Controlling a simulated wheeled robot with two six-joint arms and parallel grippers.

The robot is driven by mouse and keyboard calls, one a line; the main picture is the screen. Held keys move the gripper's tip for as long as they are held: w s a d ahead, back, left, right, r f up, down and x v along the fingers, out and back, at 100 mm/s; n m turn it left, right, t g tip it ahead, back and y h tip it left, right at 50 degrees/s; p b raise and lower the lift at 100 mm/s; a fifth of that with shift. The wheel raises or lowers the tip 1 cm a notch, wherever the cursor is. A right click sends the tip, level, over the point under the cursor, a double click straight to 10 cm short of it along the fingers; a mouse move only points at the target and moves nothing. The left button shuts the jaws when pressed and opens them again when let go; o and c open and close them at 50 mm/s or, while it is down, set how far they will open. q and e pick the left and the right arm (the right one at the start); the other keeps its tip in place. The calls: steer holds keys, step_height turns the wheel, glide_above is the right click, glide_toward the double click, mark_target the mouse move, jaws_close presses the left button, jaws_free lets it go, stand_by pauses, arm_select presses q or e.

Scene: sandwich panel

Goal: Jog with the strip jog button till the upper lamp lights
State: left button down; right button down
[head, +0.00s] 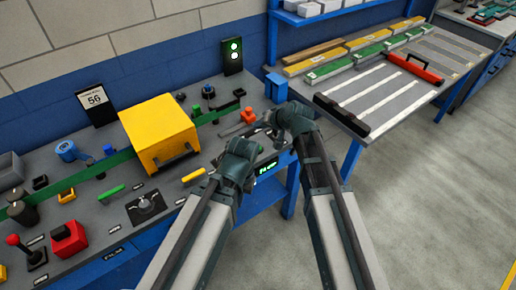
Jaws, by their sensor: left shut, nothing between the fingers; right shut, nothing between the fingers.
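A green strip (92,172) runs through the yellow machine housing (158,132) and on to the right. I cannot tell which control is the strip jog button; my grippers may hide it. My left gripper (236,172) is shut and empty over the front right of the bench. My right gripper (274,122) is shut and empty at the bench's right end, above and right of it.
A small display with green text (266,168) sits on the bench front beside my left gripper. An orange-red part (248,116) lies near my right gripper. A red lever (13,240) and red box (68,238) are at the left. A side table (380,100) holds strips and bars.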

mark_target(260, 150)
steer(key=shift+f+b, duration=4.3)
steer(key=shift+f, duration=0.1)
steer(key=shift+f+b, duration=0.4)
steer(key=shift+f+b, duration=0.4)
steer(key=shift+r, duration=0.1)
steer(key=shift+r+p, duration=0.75)
steer(key=shift+p, duration=0.1)
steer(key=shift+r, duration=0.1)
step_height(260, 150, up, 5)
steer(key=p, duration=0.5)
